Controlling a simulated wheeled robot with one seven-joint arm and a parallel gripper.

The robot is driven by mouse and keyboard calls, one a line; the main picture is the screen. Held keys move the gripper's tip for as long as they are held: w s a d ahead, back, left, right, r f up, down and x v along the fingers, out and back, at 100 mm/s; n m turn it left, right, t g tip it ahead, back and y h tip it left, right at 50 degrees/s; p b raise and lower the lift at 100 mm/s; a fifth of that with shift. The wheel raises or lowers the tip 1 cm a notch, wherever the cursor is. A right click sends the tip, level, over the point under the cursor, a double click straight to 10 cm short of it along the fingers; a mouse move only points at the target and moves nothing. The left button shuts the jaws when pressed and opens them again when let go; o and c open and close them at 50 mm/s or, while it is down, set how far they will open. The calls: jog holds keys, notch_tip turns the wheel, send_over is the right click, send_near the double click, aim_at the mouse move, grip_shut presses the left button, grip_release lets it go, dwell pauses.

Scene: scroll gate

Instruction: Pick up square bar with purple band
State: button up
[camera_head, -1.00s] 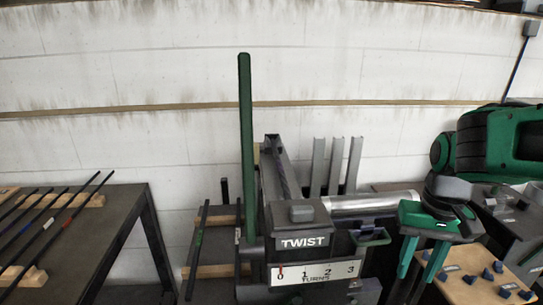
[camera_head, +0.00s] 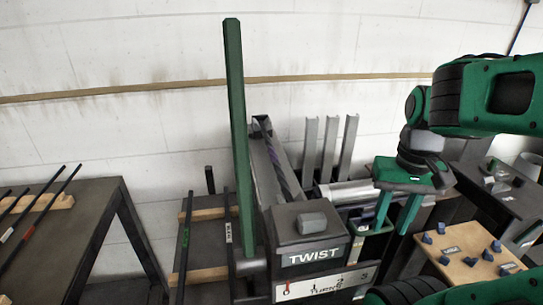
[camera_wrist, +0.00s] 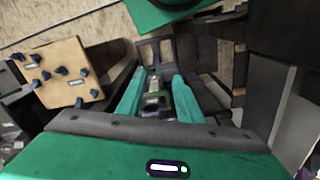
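Dark thin bars rest on the middle rack, one with a green mark (camera_head: 186,238) and one with a white mark (camera_head: 228,232). My gripper (camera_head: 398,212) points down right of the TWIST box, fingers apart and no bar visible between them. The wrist view also shows my gripper (camera_wrist: 157,100) open.
A tall green post (camera_head: 237,130) rises left of the TWIST box. A dark table (camera_head: 85,215) with several bars stands left. Upright grey channels (camera_head: 328,150) stand behind. A wooden board with blue pegs (camera_head: 465,250) lies right; the wrist view shows it too (camera_wrist: 62,72).

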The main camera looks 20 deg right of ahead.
jog(key=w+a+r+n, duration=0.1)
jog(key=w+a+r, duration=0.2)
jog(key=w+r, duration=0.3)
jog(key=w+a+r+n, duration=0.1)
jog(key=w+a+r, duration=0.25)
jog(key=w, duration=0.45)
notch_tip(320, 180, up, 10)
jog(key=n, duration=0.2)
send_over(272, 152)
jog(key=f, duration=0.5)
jog(key=shift+s+a+f, duration=0.1)
jog(key=shift+s, duration=0.3)
jog(key=shift+w+f, duration=0.15)
jog(key=shift+f, duration=1.2)
jog(key=shift+w+f, duration=0.15)
jog(key=shift+f, duration=1.15)
jog(key=shift+c, duration=0.4)
grip_shut()
jog(key=shift+r, duration=0.1)
